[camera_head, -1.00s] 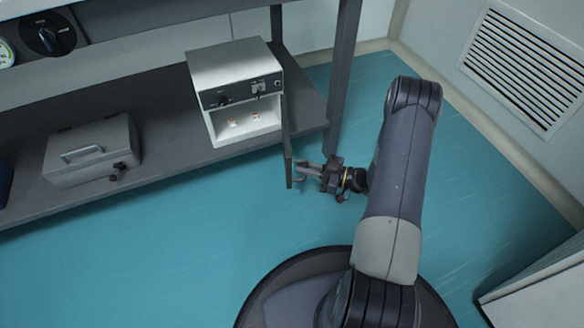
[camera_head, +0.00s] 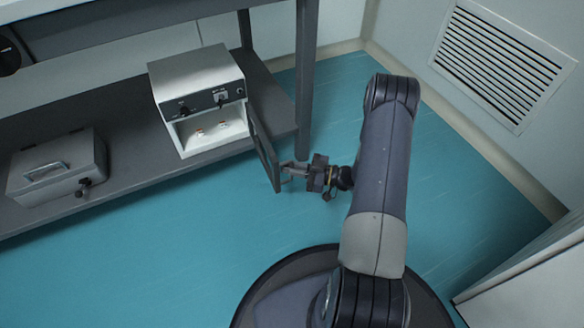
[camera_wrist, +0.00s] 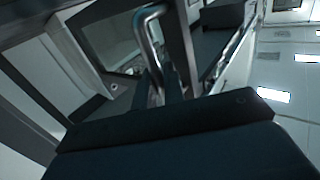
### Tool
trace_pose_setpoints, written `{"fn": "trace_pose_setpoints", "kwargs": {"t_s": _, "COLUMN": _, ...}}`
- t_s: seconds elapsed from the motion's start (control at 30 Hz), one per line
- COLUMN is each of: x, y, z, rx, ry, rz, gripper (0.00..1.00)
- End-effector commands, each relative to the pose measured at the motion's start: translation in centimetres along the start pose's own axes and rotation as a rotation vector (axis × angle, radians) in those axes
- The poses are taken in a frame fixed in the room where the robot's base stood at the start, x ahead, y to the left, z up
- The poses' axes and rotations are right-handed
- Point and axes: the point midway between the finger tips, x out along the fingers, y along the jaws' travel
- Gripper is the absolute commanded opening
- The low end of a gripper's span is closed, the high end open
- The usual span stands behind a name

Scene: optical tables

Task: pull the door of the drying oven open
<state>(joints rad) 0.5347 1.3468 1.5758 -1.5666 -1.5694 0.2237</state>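The drying oven (camera_head: 195,75) is a white box with a dark control strip, standing on the lower shelf. Its front is open and small items show inside on its floor. The dark framed door (camera_head: 264,152) stands swung out from the oven's right side, well open. My gripper (camera_head: 288,171) is at the door's free edge, at its handle. In the wrist view the bright metal handle (camera_wrist: 148,38) runs down to my fingertips (camera_wrist: 163,88), which look closed around its lower end. The exact contact is partly hidden.
A grey case (camera_head: 58,168) with a handle sits on the shelf (camera_head: 128,165) left of the oven. A table leg (camera_head: 306,85) stands behind the door. Teal floor (camera_head: 180,240) is clear in front. A white cabinet (camera_head: 530,275) is at the lower right.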

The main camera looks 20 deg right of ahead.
Motion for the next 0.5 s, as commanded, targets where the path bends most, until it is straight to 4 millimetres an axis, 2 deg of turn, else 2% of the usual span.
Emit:
{"fn": "trace_pose_setpoints", "kwargs": {"t_s": 0.03, "x": 0.1, "y": 0.39, "z": -0.09, "rx": -0.007, "ry": -0.001, "rz": 0.007, "gripper": 0.12}}
{"fn": "trace_pose_setpoints", "kwargs": {"t_s": 0.2, "x": 0.08, "y": 0.28, "z": -0.08, "rx": -0.005, "ry": 0.0, "rz": 0.005, "gripper": 0.26}}
{"fn": "trace_pose_setpoints", "kwargs": {"t_s": 0.5, "x": -0.24, "y": 0.18, "z": -0.11, "rx": -0.003, "ry": 0.0, "rz": 0.004, "gripper": 0.27}}
